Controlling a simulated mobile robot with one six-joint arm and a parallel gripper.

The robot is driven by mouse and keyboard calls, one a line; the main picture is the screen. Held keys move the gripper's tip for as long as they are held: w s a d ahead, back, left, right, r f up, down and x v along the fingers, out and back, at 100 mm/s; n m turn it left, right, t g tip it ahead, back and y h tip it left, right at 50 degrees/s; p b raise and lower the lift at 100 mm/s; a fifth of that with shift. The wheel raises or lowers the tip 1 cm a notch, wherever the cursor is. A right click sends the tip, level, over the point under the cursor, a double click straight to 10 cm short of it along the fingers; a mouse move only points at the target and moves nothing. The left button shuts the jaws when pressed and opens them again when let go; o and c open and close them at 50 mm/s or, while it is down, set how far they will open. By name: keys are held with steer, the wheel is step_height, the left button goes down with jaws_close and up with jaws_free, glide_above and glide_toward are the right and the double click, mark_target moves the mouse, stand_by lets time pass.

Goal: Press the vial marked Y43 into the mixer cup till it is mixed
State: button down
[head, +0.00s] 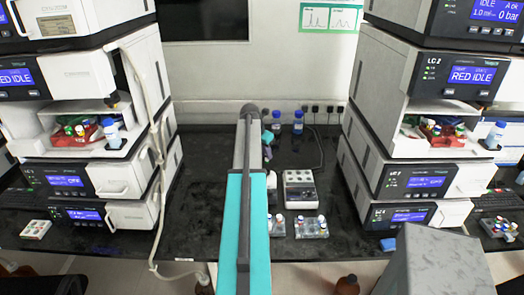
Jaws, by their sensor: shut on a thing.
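My arm reaches away from me over the bench, and its end is hidden behind its own links, so I cannot see my gripper or what is in it. Small vials with coloured caps stand in a clear rack (313,233) on the bench right of my arm. More vials (277,224) stand just left of it, close beside the arm. The marks on the vials are too small to read, so I cannot pick out Y43. A pale boxy device (300,190) with dark round spots on top stands behind the racks; I cannot tell whether it holds the mixer cup.
Instrument stacks stand left (120,190) and right (400,181), with open bays holding red trays and bottles. Two blue-capped bottles (298,123) stand at the back wall. A small tray (36,229) lies far left. The black bench (205,200) is clear left of my arm.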

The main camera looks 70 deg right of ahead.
steer(key=shift+w+a+f, duration=0.1)
steer(key=shift+w+f, duration=0.1)
steer(key=shift+w, duration=0.05)
steer(key=shift+f+b, duration=1.4)
steer(key=shift+f, duration=0.35)
steer(key=shift+s+p, duration=0.1)
steer(key=shift+p, duration=0.35)
stand_by(0.6)
steer(key=shift+f, duration=1.25)
stand_by(3.7)
